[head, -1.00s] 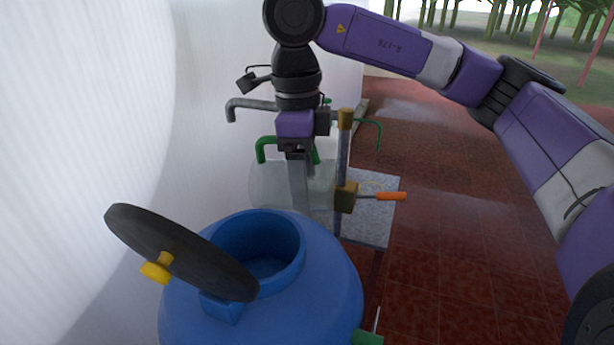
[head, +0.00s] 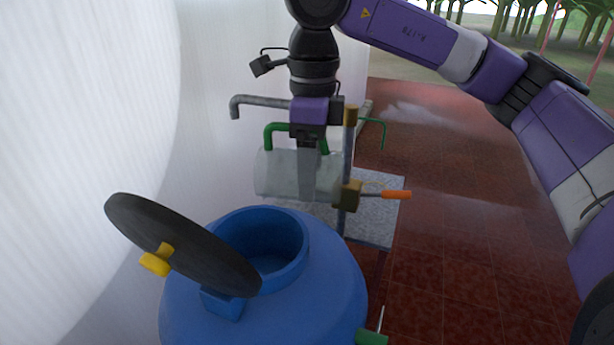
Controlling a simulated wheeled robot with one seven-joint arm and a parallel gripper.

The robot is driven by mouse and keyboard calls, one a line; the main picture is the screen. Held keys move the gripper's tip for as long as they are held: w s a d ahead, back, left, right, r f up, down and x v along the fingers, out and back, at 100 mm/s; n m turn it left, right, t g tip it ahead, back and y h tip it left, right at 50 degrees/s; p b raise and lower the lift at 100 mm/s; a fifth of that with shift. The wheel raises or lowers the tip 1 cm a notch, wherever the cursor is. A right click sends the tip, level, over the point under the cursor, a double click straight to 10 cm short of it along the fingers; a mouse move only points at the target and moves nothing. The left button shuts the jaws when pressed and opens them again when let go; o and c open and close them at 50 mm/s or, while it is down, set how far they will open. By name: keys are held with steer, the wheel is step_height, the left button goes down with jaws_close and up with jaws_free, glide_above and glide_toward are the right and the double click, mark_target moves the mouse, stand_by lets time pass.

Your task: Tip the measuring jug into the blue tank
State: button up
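The measuring jug (head: 276,174) is a clear, pale vessel with a green handle (head: 268,135) along its top. It lies on its side, roughly level, behind the blue tank's opening. My gripper (head: 306,192) points down at the jug, its fingers across the handle and the clear wall, and appears shut on it. The fingers hide part of the jug, and I cannot tell which end is its mouth. The blue tank (head: 335,285) stands in front, its round opening uncovered. Its dark lid (head: 135,222) is tilted up at the left, with a yellow knob.
A grey speckled table (head: 375,222) stands behind the tank. An upright post (head: 349,150) with a brass block and orange-handled lever (head: 396,195) is just right of the jug. A grey pipe (head: 258,102) is behind. A white wall fills the left; red tiled floor is clear at right.

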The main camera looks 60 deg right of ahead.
mark_target(336, 155)
steer(key=shift+s+d+t+y+b, duration=0.3)
steer(key=shift+s+t+y+b, duration=0.3)
steer(key=shift+t+b, duration=0.9)
steer(key=shift+s+r+b, duration=0.25)
steer(key=shift+r+b, duration=0.1)
steer(key=shift+b, duration=0.45)
steer(key=shift+f, duration=0.1)
steer(key=shift+s+d+f+t+y+b, duration=0.15)
steer(key=shift+t+y+b, duration=0.2)
steer(key=shift+b, duration=0.65)
steer(key=t+b, duration=0.2)
steer(key=b, duration=0.1)
steer(key=r+t+y+b, duration=0.1)
steer(key=b, duration=0.1)
steer(key=shift+s+d, duration=0.1)
steer(key=shift+s, duration=0.15)
steer(key=shift+r+y+b, duration=0.25)
steer(key=shift+r+b, duration=0.05)
steer(key=shift+b, duration=0.1)
steer(key=shift+t, duration=0.25)
